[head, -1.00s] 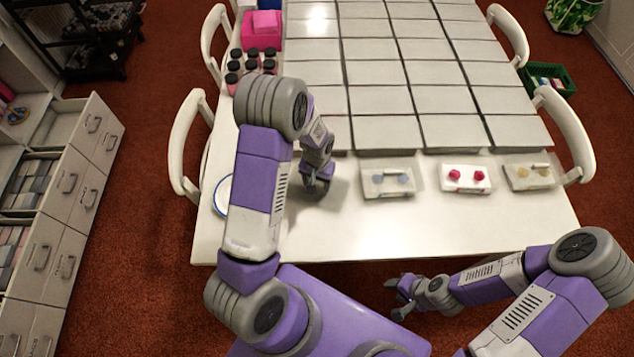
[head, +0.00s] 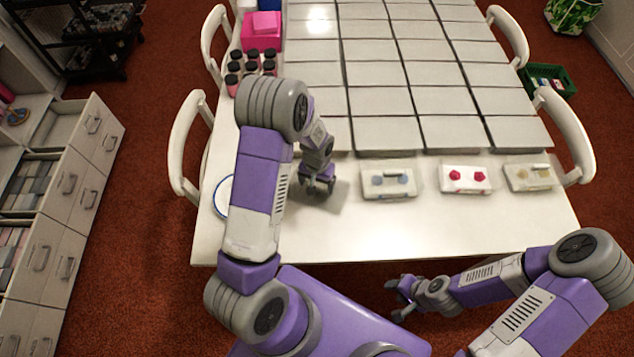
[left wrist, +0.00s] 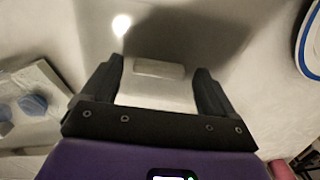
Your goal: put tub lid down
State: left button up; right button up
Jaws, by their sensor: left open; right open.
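My left gripper (head: 319,188) is open, low over the white table left of the tub with blue pieces (head: 389,182). In the left wrist view its two dark fingers stand apart, with a pale bar (left wrist: 158,68), seemingly the tub lid's handle, between the tips. The lid's outline is hard to tell from the white table, and in the head view my gripper hides it. The blue-piece tub also shows at the left of the wrist view (left wrist: 32,106). My right gripper (head: 398,296) is open and empty in front of the table's near edge.
A tub with pink pieces (head: 465,177) and one with yellowish pieces (head: 531,176) stand further right. A blue-rimmed plate (head: 223,193) lies left, partly behind my arm. Stacked white boxes (head: 385,133) fill the back. Dark-capped bottles (head: 234,67) stand back left. The table's front strip is clear.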

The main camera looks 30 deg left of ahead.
pick_arm(q)
notch_tip(320, 180, up, 12)
jog(key=p, duration=0.2)
dwell(0.5)
